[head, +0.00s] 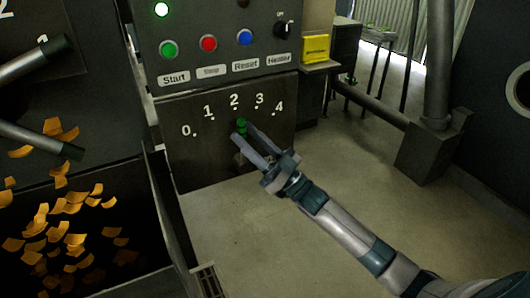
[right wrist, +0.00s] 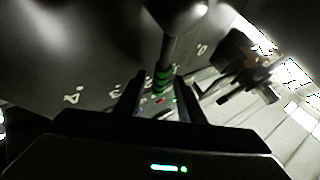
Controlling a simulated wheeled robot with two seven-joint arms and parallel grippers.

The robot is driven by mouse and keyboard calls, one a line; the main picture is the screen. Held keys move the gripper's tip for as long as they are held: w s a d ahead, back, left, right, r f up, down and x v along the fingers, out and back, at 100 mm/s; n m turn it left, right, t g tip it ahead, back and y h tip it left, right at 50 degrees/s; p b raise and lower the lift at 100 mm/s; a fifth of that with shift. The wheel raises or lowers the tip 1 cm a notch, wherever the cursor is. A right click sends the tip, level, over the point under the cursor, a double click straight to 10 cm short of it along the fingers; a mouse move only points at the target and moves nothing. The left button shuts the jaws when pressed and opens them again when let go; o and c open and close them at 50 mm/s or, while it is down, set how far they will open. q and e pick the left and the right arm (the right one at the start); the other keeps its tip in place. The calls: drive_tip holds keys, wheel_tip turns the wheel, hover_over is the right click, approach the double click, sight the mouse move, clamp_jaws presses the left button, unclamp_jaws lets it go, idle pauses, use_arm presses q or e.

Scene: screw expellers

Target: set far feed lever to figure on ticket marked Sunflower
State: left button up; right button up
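The far feed lever (head: 242,133), with a green knob, stands in front of a dark scale panel (head: 190,160) marked 0 to 4. In the head view its knob appears just below the 2. My right gripper (head: 244,134) reaches in from the lower right, with its fingers spread around the lever. In the right wrist view the green-banded lever end (right wrist: 162,80) sits between the two fingers (right wrist: 158,98), with a visible gap on each side. No ticket with readable writing shows, so the Sunflower figure cannot be seen. My left gripper is not in view.
Above the scale are Start, Stop, Reset and Heater controls (head: 208,44). A yellow block or pad (head: 315,47) sits to their right. Orange flakes (head: 70,240) and two grey rods with dark ends (head: 35,62) are at the left. Open floor (head: 300,250) lies at the lower middle.

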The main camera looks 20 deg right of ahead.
use_arm(q)
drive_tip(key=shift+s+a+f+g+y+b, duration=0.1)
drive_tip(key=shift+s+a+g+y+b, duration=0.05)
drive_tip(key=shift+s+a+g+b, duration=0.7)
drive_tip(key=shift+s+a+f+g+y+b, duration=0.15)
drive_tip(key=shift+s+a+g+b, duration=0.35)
drive_tip(key=shift+b, duration=0.65)
use_arm(e)
drive_tip(key=v, duration=1.7)
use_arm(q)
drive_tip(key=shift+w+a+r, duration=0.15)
use_arm(e)
drive_tip(key=shift+f, duration=0.2)
